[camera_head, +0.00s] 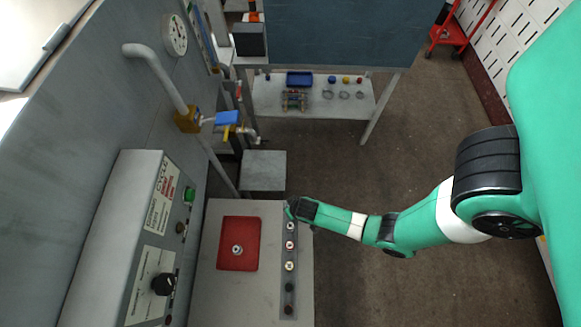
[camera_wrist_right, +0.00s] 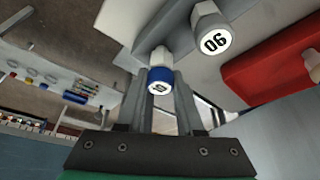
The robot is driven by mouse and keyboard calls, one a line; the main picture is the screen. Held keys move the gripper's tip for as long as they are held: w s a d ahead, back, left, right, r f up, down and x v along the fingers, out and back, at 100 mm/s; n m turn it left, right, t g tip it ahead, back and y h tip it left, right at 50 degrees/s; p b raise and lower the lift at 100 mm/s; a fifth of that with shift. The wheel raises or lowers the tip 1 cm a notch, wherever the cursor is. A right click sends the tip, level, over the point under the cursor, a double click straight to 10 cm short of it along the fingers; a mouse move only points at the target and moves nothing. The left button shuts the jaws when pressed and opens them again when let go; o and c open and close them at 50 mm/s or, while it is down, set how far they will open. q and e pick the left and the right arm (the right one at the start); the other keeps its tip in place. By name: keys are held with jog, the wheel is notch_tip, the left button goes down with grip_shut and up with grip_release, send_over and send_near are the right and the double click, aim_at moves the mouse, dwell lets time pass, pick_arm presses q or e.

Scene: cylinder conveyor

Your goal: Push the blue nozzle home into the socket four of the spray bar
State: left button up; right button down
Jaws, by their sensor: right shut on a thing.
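The blue nozzle (camera_wrist_right: 159,82) has a blue collar, a white hex part and a marked white face. In the right wrist view it sits between the fingers of my right gripper (camera_wrist_right: 162,90), which is shut on it. Its hex end meets the grey spray bar (camera_wrist_right: 160,25); I cannot tell how deep it sits. A grey nozzle marked 06 (camera_wrist_right: 211,36) stands beside it in the bar. In the head view the spray bar (camera_head: 289,277) lies along the bench edge, and my right gripper (camera_head: 291,211) is at its far end, hiding the blue nozzle. My left gripper is not in view.
A red tray (camera_head: 226,262) with one loose nozzle (camera_head: 237,250) lies left of the bar. Three nozzles stand in the bar nearer the camera; two dark sockets are at its near end. A control box (camera_head: 120,250) bounds the left side.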

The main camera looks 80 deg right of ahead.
jog(key=s+a+r+p, duration=0.9)
jog(key=s+r+p, duration=0.1)
jog(key=p, duration=0.4)
jog(key=shift+v, duration=0.9)
